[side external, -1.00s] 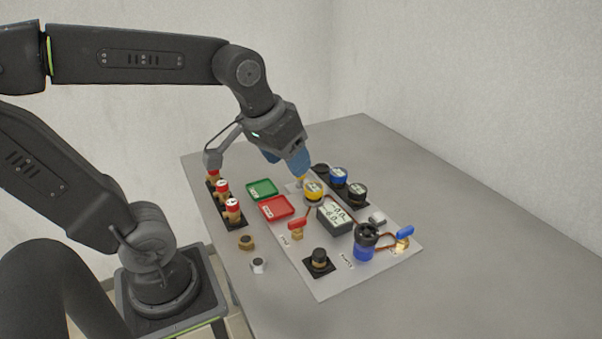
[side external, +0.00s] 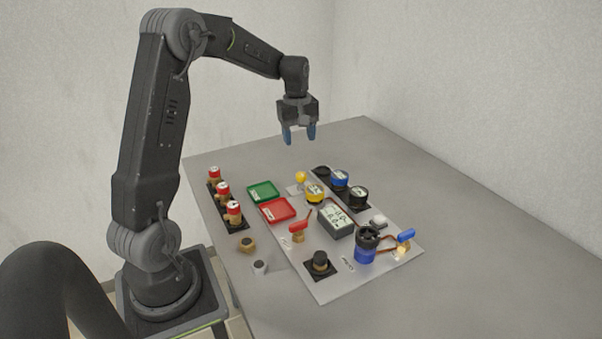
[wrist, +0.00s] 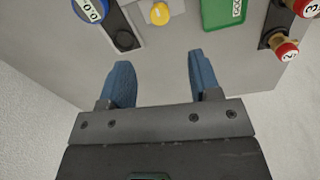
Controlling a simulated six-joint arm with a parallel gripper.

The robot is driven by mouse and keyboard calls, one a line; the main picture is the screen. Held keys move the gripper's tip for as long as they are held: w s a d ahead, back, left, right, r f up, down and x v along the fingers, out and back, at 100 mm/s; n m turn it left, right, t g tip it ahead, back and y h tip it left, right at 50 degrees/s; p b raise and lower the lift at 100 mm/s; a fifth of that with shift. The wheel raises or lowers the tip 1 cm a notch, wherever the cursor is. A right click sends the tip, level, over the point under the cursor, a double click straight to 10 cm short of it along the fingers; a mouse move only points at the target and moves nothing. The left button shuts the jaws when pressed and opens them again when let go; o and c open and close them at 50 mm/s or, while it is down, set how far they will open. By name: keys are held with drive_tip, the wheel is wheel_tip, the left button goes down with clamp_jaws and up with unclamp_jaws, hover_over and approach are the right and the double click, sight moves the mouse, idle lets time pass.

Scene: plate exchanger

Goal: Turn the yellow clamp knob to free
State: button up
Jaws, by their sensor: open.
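The yellow clamp knob (side external: 301,177) sits at the far end of the grey panel (side external: 345,278). It also shows in the wrist view (wrist: 160,13), near the top, ahead of the gap between my fingers. My gripper (side external: 299,138) hangs well above the far part of the table, fingers pointing down. Its two blue fingers (wrist: 158,86) are apart with nothing between them. It does not touch the knob. Which position the knob is turned to cannot be told.
Several red-capped canisters (side external: 223,190) stand at the left. A yellow-topped gauge (side external: 315,193), blue gauge (side external: 340,179), black gauge (side external: 358,196), display box (side external: 336,219), red valve (side external: 299,226) and blue pump (side external: 366,247) crowd the panel. The right table is clear.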

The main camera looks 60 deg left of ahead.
sight(301, 174)
drive_tip(key=f, duration=1.2)
drive_tip(key=shift+w+d, duration=0.1)
drive_tip(key=shift+w, duration=0.15)
drive_tip(key=shift+c, duration=0.4)
drive_tip(key=c, duration=0.8)
drive_tip(key=shift+c, duration=0.2)
